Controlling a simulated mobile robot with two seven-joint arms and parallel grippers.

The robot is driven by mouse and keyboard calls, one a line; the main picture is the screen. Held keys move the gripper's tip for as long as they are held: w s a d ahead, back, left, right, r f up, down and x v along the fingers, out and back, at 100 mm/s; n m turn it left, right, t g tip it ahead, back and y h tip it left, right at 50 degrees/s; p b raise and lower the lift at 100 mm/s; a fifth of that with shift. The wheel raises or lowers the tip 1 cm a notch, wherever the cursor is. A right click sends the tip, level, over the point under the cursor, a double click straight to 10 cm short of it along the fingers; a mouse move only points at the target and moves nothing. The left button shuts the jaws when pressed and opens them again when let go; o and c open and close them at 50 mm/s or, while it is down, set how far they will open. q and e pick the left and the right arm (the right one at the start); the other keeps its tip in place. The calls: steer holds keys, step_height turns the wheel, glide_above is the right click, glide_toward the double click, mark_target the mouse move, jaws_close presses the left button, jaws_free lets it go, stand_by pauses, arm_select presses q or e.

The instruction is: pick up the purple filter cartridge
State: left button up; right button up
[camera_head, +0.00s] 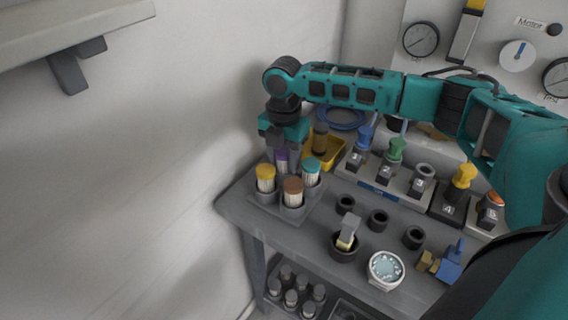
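The purple filter cartridge (281,162) stands at the back of a grey holder (292,217) on the left part of the bench, with only its purple cap and a bit of its pale body showing. Cartridges with yellow (265,173), brown (293,187) and teal (311,166) caps stand around it. My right gripper (282,151) points down directly above and at the purple cap. Its fingers are small and dark here, so I cannot tell whether they touch or grip the cap. My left gripper is out of view.
A yellow tray (336,152) lies behind the holder. A row of numbered valves (396,150) stands to its right. Black cups (378,219), a round white gauge (385,268) and a blue-and-brass fitting (447,264) occupy the bench front. The wall (130,170) is close on the left.

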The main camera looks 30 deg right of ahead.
steer(key=c, duration=0.6)
steer(key=shift+c, duration=0.2)
